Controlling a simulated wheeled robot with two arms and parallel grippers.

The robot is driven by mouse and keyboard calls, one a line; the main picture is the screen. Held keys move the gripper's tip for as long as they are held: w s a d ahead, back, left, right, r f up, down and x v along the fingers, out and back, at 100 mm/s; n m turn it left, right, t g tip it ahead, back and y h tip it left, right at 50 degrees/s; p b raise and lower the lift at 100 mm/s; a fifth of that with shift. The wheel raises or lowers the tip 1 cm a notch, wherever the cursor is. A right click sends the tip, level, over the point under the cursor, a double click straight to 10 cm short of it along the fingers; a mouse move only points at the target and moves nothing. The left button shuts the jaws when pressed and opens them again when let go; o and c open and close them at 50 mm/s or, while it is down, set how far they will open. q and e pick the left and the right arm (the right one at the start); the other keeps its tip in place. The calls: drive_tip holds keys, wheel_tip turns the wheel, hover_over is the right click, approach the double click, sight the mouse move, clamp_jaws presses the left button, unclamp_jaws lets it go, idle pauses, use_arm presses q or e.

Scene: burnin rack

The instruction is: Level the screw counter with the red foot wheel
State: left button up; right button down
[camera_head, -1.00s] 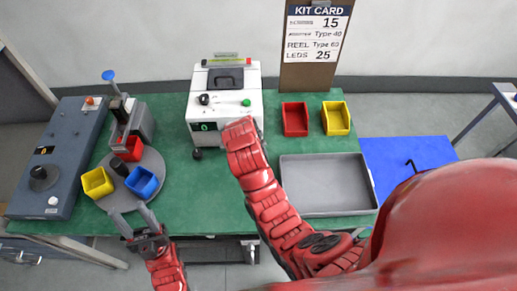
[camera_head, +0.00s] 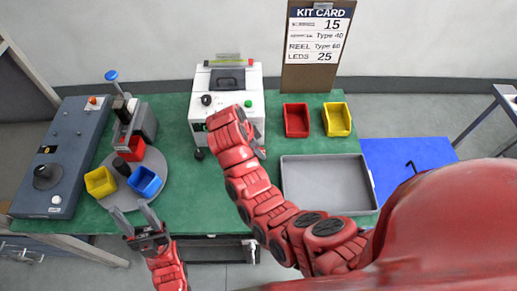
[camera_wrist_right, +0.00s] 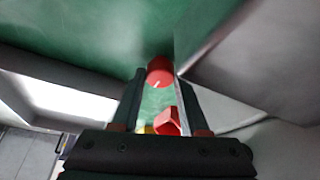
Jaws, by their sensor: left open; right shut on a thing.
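The screw counter (camera_head: 228,88) is the white machine at the back middle of the green table, with a green button and a small dark display on its front. My right arm covers its front right corner in the head view. In the right wrist view the red foot wheel (camera_wrist_right: 159,70) sits between the fingertips of my right gripper (camera_wrist_right: 157,78), which is shut on it. That gripper's fingers are mostly hidden behind my arm in the head view. My left gripper (camera_head: 135,218) is open and empty over the table's front edge.
Red (camera_head: 296,120) and yellow (camera_head: 337,119) bins and a grey tray (camera_head: 327,185) stand to the right of the counter. A round turntable (camera_head: 120,195) with small bins and a grey control box (camera_head: 62,150) are at the left. A kit card (camera_head: 316,45) stands behind.

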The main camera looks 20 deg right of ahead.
idle(0.4)
drive_tip(key=c, duration=0.5)
unclamp_jaws()
drive_tip(key=shift+o, duration=0.5)
drive_tip(key=shift+s, duration=0.1)
